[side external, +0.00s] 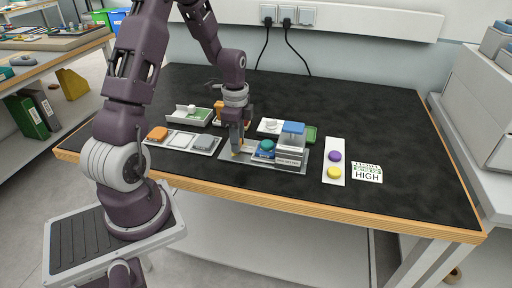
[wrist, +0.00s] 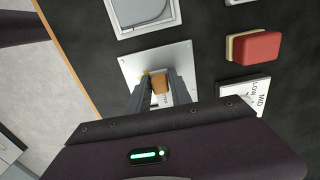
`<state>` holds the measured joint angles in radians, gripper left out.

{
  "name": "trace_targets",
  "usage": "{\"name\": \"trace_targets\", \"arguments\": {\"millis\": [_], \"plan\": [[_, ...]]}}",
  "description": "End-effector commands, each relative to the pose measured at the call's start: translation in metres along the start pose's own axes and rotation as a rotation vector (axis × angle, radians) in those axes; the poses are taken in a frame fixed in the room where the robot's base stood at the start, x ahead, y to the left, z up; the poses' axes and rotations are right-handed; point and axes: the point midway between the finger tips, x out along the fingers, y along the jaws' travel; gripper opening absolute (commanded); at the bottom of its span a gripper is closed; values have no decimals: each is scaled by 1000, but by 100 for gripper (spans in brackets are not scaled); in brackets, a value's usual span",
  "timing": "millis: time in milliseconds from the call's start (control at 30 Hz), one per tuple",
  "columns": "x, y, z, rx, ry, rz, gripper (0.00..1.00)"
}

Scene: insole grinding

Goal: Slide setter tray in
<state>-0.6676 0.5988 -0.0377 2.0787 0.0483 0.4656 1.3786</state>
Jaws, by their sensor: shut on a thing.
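My gripper (side external: 236,152) points down at the left part of a flat grey plate on the black tabletop. In the wrist view, my gripper (wrist: 160,84) is shut on a small tan-orange block (wrist: 160,87), which stands over a light metal plate (wrist: 135,64). The block looks like a handle; I cannot tell for certain which part is the setter tray. The block's lower end is partly hidden.
The table's front strip is clear.

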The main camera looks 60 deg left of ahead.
Motion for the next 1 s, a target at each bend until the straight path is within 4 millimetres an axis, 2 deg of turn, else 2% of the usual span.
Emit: {"name": "trace_targets", "arguments": {"millis": [1000], "plan": [[0,-1,-52,1,1,-3,0]]}}
